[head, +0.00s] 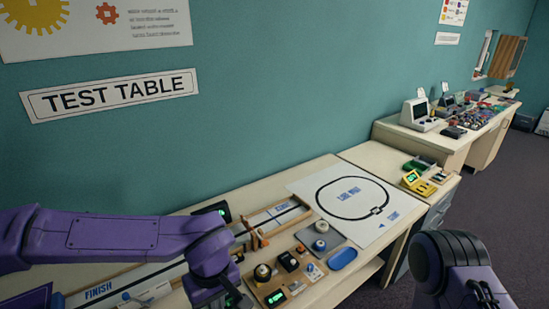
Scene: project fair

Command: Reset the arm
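My purple left arm reaches in from the left over the test table (385,253). Its dark gripper (238,299) points down at the bottom edge, beside the wooden board with knobs, and is partly cut off. I cannot tell whether it is open or shut, or whether it touches anything. My purple right arm stands at the bottom right, in front of the floor. Its dark gripper (484,296) is at the bottom edge and mostly cut off, so its fingers cannot be read.
The wooden board (296,288) holds knobs and a green display. Behind it lie a grey pad with a round knob (319,246), a blue tray (342,259) and a white track sheet (350,190). A yellow device (416,182) stands further right. Open floor (505,185) lies at right.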

